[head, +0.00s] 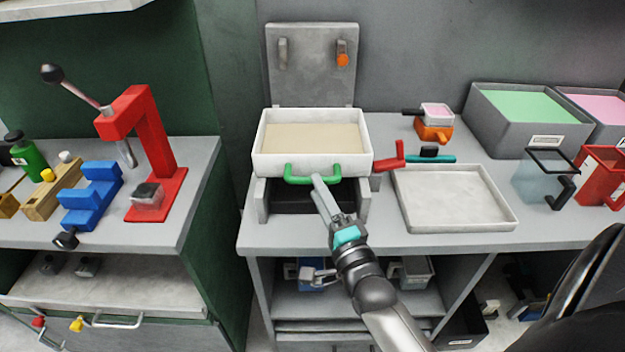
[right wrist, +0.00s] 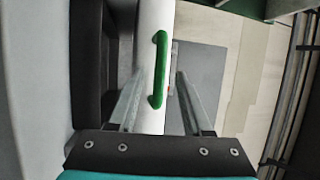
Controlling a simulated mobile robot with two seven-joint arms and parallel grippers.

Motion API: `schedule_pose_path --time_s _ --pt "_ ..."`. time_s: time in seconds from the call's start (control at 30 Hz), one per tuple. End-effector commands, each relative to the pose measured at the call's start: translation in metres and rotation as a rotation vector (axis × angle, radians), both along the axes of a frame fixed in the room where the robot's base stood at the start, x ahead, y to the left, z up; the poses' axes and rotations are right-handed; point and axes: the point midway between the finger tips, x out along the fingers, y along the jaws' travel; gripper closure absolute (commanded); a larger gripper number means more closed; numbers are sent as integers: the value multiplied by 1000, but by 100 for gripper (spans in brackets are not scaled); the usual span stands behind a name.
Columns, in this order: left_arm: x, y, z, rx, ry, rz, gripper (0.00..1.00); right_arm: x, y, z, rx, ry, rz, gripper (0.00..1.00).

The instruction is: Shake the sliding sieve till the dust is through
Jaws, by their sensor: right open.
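The sliding sieve (head: 311,162) is a white rectangular tray with a layer of pale beige dust (head: 312,137) in it. It rests on a grey stand (head: 263,200) with a dark opening under it. A green handle (head: 298,180) is on its front wall. My right gripper (head: 319,182) is at this handle, its fingers reaching up from below. In the right wrist view the handle (right wrist: 158,70) lies between the two spread fingers (right wrist: 155,95), and I see no grip on it. My left gripper is not in view.
A shallow white tray (head: 455,222) lies right of the stand, beside a red handle (head: 390,160). Grey bins with green (head: 520,105) and pink foam stand at the back right. A red press (head: 150,130) stands on the left bench. A grey upright panel (head: 311,85) is behind the sieve.

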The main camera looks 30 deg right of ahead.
Motion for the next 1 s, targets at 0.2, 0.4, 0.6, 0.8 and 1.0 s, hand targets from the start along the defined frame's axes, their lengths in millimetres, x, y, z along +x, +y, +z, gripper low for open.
schedule_pose_path --time_s 0.2,0.4,0.6,0.8,1.0 --pt "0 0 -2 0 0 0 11 26 -4 5 -1 -2 -1 50" --pt "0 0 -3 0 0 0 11 35 -6 6 -1 0 0 50" --pt "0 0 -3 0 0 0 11 36 -6 7 -1 1 0 50" --pt "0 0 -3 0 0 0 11 36 -6 7 -1 0 0 64" --pt "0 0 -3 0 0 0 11 36 -6 7 -1 0 0 86"
